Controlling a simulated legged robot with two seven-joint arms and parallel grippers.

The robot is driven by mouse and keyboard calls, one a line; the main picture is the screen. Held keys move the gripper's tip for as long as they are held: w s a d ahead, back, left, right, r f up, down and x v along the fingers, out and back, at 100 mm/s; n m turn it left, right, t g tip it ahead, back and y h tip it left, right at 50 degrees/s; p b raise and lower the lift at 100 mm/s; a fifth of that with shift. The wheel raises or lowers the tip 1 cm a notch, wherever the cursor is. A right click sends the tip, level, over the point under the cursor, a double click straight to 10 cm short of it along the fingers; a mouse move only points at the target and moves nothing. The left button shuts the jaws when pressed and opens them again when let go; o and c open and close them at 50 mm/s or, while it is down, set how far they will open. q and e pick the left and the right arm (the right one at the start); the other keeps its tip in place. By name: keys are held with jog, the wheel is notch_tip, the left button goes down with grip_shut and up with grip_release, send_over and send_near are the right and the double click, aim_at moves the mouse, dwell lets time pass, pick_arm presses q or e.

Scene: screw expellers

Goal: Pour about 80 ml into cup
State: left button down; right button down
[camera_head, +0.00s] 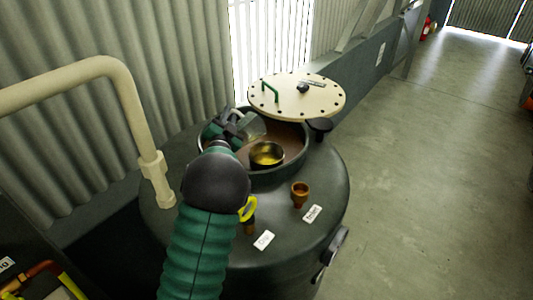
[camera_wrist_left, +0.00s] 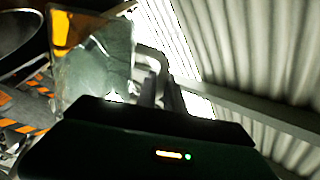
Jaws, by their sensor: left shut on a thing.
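My left gripper (camera_head: 238,130) is over the round opening of a dark green tank (camera_head: 325,180). It is shut on a clear glass vessel (camera_head: 254,127), which looks tilted. The glass also shows in the left wrist view (camera_wrist_left: 95,65), with an amber patch at its upper left corner. A small round metal cup (camera_head: 266,148) with yellow liquid sits within the tank opening, just below and right of the glass. I cannot make out a stream between them. A small copper-brown cup-like piece (camera_head: 300,192) stands on the tank top. My right gripper is not in view.
A cream bolted lid (camera_head: 325,95) with a green handle stands open behind the opening. A thick cream pipe (camera_head: 130,95) bends down at left. A yellow-handled fitting (camera_head: 247,210) and small labels (camera_head: 264,240) are near my arm. Open floor (camera_head: 440,180) lies right.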

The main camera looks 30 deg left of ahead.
pick_arm(q)
jog(key=shift+s+a+f+n+b, duration=0.15)
jog(key=shift+a+f+n+b, duration=0.05)
jog(key=shift+a+n+b, duration=0.25)
jog(key=s+a+f+n+g+b, duration=0.1)
jog(key=a+f+n+b, duration=0.4)
jog(key=a+f+n, duration=0.1)
jog(key=shift+s+f+n+g, duration=0.4)
jog(key=shift+f+n, duration=0.15)
jog(key=shift+n, duration=0.4)
